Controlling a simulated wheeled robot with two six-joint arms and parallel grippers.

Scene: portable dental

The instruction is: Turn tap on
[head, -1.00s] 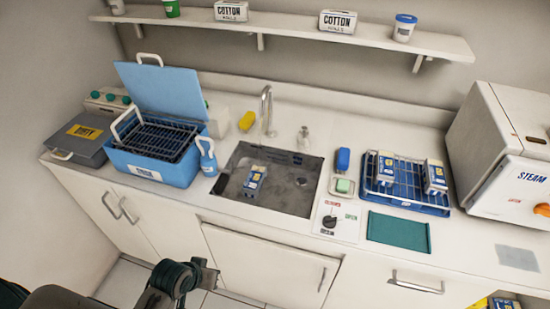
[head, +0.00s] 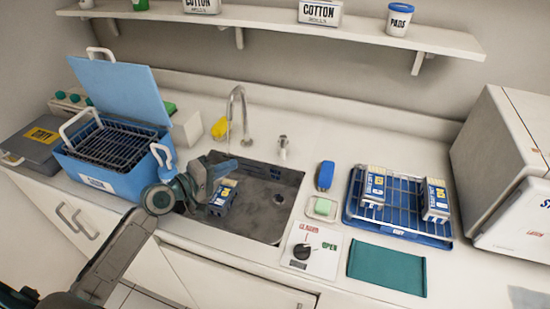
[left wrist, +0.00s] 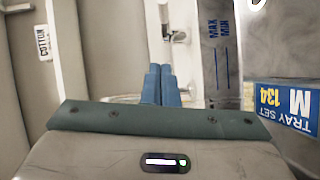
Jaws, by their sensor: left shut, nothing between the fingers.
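The chrome gooseneck tap (head: 240,108) stands behind the sink (head: 262,216). A small metal fitting (head: 283,146) stands to its right; I cannot tell whether it is a tap lever. A panel marked CLOSED and OPEN (head: 325,265) with a black knob (head: 302,251) lies on the counter at the sink's front right. My left gripper (head: 228,167) is shut and empty, over the left part of the sink, in front of the tap and apart from it. Its blue fingers (left wrist: 160,74) show together in the left wrist view. My right gripper is not in view.
A tray set box (head: 223,196) lies in the sink close to my left gripper. A blue open container (head: 100,178) stands left of the sink. Right of it are a soap dish (head: 321,208), a blue-capped item (head: 325,175) and a blue rack tray (head: 399,228) with boxes.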

